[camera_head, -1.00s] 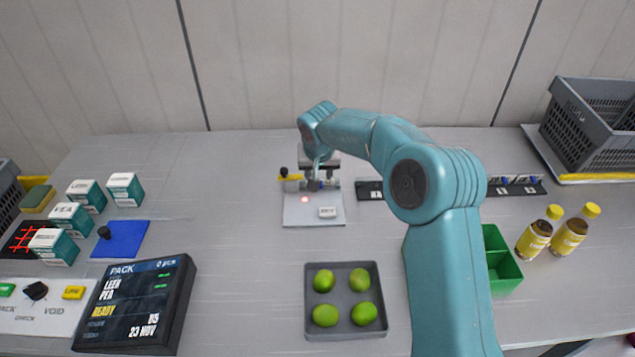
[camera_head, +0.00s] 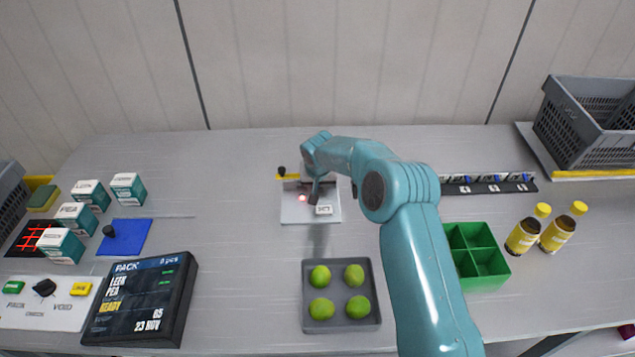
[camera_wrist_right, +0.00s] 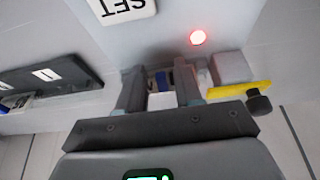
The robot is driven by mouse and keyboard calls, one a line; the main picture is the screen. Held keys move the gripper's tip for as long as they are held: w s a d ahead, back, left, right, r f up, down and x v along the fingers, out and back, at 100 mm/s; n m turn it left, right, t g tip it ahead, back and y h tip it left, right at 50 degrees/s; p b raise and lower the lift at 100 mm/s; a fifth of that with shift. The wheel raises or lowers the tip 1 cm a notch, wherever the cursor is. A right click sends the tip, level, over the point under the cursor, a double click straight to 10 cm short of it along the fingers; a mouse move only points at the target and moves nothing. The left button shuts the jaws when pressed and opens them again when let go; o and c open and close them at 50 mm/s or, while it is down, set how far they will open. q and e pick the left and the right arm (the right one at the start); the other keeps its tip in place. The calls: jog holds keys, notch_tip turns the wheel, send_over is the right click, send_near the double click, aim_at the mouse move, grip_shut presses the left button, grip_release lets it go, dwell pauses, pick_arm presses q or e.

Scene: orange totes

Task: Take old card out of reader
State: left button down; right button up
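The reader (camera_head: 295,213) is a pale plate at the middle back of the table, with a lit red lamp, a white SET button (camera_head: 324,210) and a yellow lever (camera_head: 288,177) with a black knob. My right gripper (camera_head: 314,197) is over the reader and mostly hidden by my arm in the head view. In the right wrist view its two fingers (camera_wrist_right: 158,82) stand apart at the reader's raised back part. A small blue and white piece (camera_wrist_right: 161,82) shows between them, possibly the card; I cannot tell whether they touch it. My left gripper is out of view.
A black rack (camera_head: 490,184) with several cards stands right of the reader. A grey tray of limes (camera_head: 341,325) lies in front, with a green divided box (camera_head: 478,285) and two bottles (camera_head: 522,238) to the right. The display (camera_head: 140,300) and small boxes (camera_head: 72,217) are at left.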

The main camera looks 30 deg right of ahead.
jog(key=shift+s, duration=0.1)
grip_shut()
jog(key=shift+a, duration=0.1)
